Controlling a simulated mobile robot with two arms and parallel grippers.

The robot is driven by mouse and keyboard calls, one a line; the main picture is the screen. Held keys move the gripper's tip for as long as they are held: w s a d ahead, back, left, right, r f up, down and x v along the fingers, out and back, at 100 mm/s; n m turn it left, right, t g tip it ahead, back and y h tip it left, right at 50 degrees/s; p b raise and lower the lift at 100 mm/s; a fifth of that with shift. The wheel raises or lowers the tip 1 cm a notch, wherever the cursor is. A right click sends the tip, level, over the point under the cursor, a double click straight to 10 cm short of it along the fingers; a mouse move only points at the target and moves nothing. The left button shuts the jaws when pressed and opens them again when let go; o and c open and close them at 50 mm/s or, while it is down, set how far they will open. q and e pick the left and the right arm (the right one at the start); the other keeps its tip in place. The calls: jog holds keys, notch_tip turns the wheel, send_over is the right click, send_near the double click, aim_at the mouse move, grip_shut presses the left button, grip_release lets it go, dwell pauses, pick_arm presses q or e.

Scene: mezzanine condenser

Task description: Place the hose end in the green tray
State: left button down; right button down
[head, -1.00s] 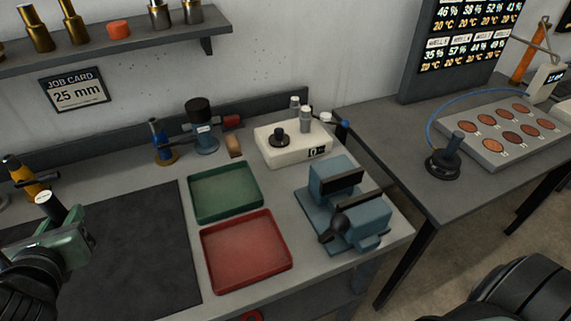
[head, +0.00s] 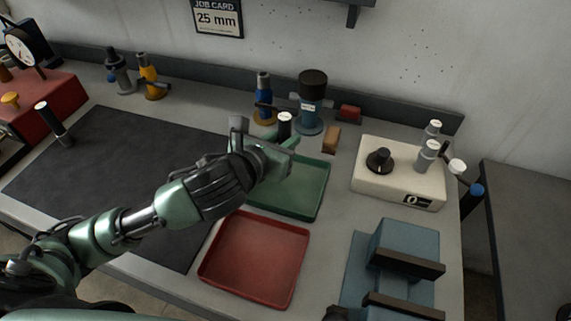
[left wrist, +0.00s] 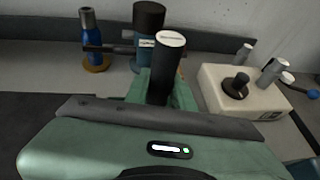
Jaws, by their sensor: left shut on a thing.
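My left gripper (head: 280,152) is shut on a black cylinder with a white top (head: 285,124), which I take to be the hose end. It stands upright in the jaws and also shows in the left wrist view (left wrist: 165,68). The gripper is over the back left part of the green tray (head: 308,202) and hides that part. I cannot tell how high the cylinder's lower end, hidden by the gripper, is above the tray. The visible floor of the tray is empty. My right gripper is out of view.
An empty red tray (head: 255,258) lies in front of the green one. Behind stand a blue fitting (head: 264,95), a dark-capped blue cylinder (head: 311,105) and a brown block (head: 331,139). A white box with a knob (head: 400,185) and a blue vise (head: 400,250) are right.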

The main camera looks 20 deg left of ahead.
pick_arm(q)
notch_tip(320, 180, down, 2)
jog(key=shift+d+f, duration=0.1)
jog(key=shift+w+d+f, duration=0.15)
jog(key=shift+w+f, duration=0.05)
jog(key=shift+f, duration=0.4)
notch_tip(320, 180, down, 4)
jog(key=shift+r+b, duration=0.25)
jog(key=shift+b, duration=0.1)
jog(key=shift+f, duration=0.25)
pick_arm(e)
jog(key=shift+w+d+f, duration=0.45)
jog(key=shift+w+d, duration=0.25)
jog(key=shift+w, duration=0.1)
pick_arm(q)
jog(key=shift+f, duration=0.1)
jog(key=c, duration=1.2)
grip_release()
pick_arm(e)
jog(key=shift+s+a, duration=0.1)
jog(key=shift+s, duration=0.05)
